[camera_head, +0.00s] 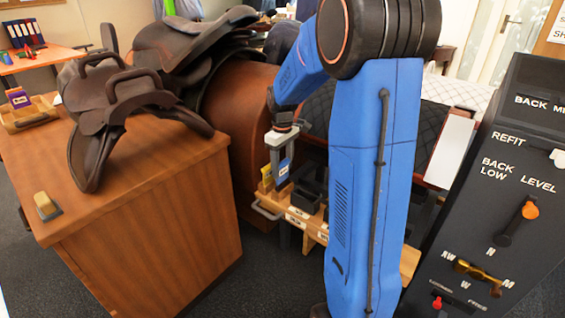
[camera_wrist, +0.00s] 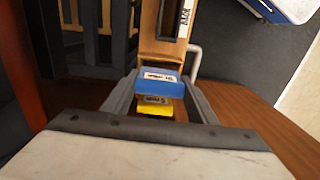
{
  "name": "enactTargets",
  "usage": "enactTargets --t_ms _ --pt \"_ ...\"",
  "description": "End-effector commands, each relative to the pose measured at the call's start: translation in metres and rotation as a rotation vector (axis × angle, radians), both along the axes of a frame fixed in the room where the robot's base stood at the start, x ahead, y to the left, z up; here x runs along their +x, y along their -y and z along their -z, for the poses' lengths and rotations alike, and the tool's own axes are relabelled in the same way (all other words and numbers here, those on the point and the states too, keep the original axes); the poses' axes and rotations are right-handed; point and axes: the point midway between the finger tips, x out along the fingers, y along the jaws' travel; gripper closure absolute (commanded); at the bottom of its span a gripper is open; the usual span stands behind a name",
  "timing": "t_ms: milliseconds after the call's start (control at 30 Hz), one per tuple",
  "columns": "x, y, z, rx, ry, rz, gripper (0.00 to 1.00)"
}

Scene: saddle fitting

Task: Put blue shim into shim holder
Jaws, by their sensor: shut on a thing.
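My gripper (camera_head: 281,158) is at the wooden rack beside the desk, fingers pointing down. It is shut on the blue shim (camera_wrist: 158,83), a small block with a white label. The blue shim also shows under the gripper in the head view (camera_head: 284,170). A yellow shim (camera_wrist: 154,105) sits close to the blue one and also shows left of it in the head view (camera_head: 266,178). The wooden rack (camera_wrist: 163,50), which looks like the shim holder, has slots and white labels. I cannot tell whether the blue shim is inside a slot or above it.
Dark bins (camera_head: 306,196) stand on the rack, right of my gripper. The wooden desk (camera_head: 150,190) carries a brown saddle (camera_head: 105,105), a small block (camera_head: 47,206) and a wooden tray (camera_head: 28,122). A black control panel (camera_head: 490,200) stands at the right.

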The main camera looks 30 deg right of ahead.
Motion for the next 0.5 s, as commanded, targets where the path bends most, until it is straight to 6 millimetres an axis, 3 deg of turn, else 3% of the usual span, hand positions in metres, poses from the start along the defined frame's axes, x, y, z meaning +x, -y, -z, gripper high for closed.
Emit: enactTargets --t_ms 500 --pt "0.000 0.000 0.028 0.001 -0.001 0.000 0.70"
